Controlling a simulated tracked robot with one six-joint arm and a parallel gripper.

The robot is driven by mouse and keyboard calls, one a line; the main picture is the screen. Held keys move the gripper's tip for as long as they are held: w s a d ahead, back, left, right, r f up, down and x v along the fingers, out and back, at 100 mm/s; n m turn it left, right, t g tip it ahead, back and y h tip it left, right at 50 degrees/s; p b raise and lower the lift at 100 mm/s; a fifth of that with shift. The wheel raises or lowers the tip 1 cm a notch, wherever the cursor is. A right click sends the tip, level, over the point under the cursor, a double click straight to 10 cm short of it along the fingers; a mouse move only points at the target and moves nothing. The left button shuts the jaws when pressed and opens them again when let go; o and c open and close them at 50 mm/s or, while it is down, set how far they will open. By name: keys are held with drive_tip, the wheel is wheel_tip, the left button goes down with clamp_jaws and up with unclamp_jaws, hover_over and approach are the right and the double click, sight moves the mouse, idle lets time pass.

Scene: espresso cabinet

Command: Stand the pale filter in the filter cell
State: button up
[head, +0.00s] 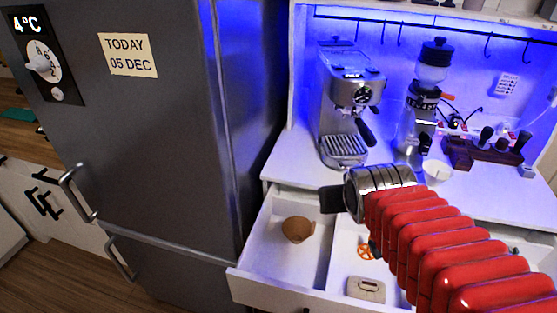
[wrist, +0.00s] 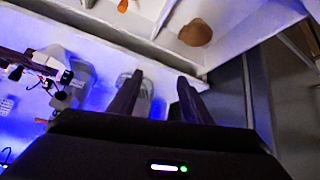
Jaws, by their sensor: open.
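A small white cup-like thing (head: 437,172) stands on the counter below the grinder; it may be the pale filter, but I cannot tell at this size. A brown, cone-like filter (head: 297,229) sits in the left cell (head: 262,252) of the open drawer. The brown filter also shows in the wrist view (wrist: 196,32), beyond my fingertips. My gripper (head: 332,199) is above the drawer's back edge, left of the white thing. In the wrist view its two dark fingers (wrist: 160,76) are apart, with nothing between them.
The espresso machine (head: 347,105) and grinder (head: 428,100) stand at the back of the counter. A dark tool rack (head: 485,152) is to their right. The fridge (head: 130,150) rises left of the drawer. An orange piece (head: 366,251) and a cream box (head: 366,288) lie in the drawer's middle cell.

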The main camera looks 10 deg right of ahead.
drive_tip(key=s+a+n+g+y, duration=0.1)
drive_tip(key=s+a+g+y, duration=0.1)
drive_tip(key=s+a, duration=0.7)
drive_tip(key=shift+a+r+n, duration=0.25)
drive_tip(key=shift+r+n, duration=0.1)
drive_tip(key=shift+n, duration=0.05)
drive_tip(key=shift+o, duration=0.7)
drive_tip(key=shift+s, duration=0.1)
drive_tip(key=shift+o, duration=0.7)
drive_tip(key=c, duration=0.4)
drive_tip(key=shift+d, duration=0.2)
drive_tip(key=shift+c, duration=1)
drive_tip(key=shift+s, duration=0.1)
